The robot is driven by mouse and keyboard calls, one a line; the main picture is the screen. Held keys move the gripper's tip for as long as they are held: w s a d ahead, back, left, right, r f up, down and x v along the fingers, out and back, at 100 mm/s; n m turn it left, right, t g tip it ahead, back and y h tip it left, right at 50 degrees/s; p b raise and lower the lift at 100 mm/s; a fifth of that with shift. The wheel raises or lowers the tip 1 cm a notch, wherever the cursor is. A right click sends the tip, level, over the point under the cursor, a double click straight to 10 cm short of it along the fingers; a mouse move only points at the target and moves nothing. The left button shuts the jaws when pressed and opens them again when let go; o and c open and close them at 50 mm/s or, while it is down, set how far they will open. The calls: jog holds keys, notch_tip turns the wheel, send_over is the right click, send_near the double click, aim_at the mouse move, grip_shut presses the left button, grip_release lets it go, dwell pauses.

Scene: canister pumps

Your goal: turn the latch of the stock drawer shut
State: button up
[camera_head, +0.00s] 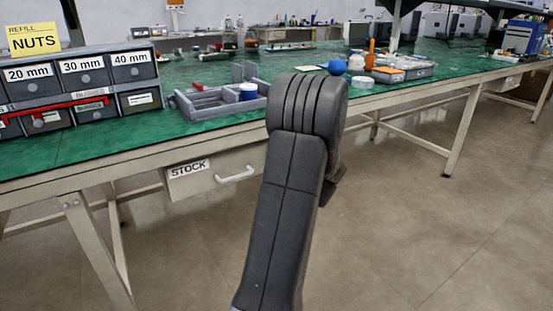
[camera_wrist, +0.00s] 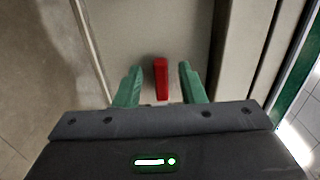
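The stock drawer (camera_head: 208,181) is under the front edge of the green-topped bench in the head view, with a STOCK label and a white handle (camera_head: 236,175). It looks closed. In the wrist view a red latch (camera_wrist: 161,79) stands out on a beige panel (camera_wrist: 145,30), its long side running up and down the picture. My gripper (camera_wrist: 160,67) is open, with one green finger on each side of the latch and a gap to both. My own arm hides the gripper and the latch in the head view.
On the bench (camera_head: 60,150) stand a rack of nut bins (camera_head: 82,70) with a red bar, a grey tray (camera_head: 215,101) and a blue ball (camera_head: 337,67). Bench legs stand below the top. The floor (camera_head: 430,220) at right is clear.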

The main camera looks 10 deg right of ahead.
jog(key=p+v, duration=0.3)
jog(key=v, duration=1)
jog(key=shift+s, duration=0.4)
jog(key=shift+d, duration=0.1)
jog(key=b+x, duration=0.3)
jog(key=x, duration=1.1)
jog(key=shift+d, duration=0.1)
